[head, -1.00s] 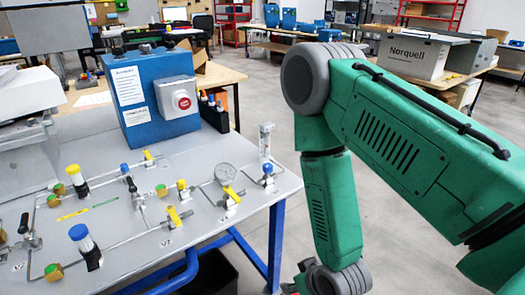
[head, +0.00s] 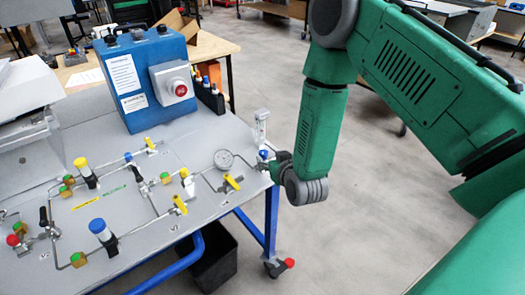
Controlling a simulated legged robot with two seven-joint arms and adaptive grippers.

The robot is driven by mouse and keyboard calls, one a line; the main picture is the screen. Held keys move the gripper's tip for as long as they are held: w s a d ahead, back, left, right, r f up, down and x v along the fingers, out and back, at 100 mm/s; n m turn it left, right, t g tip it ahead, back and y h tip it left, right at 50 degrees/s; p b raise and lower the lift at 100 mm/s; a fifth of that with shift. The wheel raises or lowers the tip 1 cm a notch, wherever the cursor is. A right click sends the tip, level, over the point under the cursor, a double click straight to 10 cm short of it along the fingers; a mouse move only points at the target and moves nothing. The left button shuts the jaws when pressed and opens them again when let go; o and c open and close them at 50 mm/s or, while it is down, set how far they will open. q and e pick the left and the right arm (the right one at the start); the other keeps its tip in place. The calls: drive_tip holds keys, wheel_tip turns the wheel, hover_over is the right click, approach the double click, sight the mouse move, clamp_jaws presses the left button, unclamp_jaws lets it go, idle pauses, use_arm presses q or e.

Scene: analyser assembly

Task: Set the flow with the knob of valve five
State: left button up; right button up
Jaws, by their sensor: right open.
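A small blue knob (head: 263,155) sits below the upright clear flow tube (head: 261,128) at the right end of the panel. Its valve number cannot be read, so I cannot tell for sure that it is valve five. My right gripper (head: 272,163) is at the panel's right edge, right beside this knob. It is open, and its fingers are small and partly hidden by my wrist. Whether it touches the knob cannot be told. My left gripper is not in view.
The grey panel table (head: 180,228) carries a round gauge (head: 223,159), yellow-handled valves (head: 180,205), and tall blue-topped (head: 103,235) and yellow-topped (head: 84,170) valves. A blue box with a red button (head: 181,90) stands behind.

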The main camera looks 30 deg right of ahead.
sight(264, 153)
drive_tip(key=x, duration=0.7)
clamp_jaws()
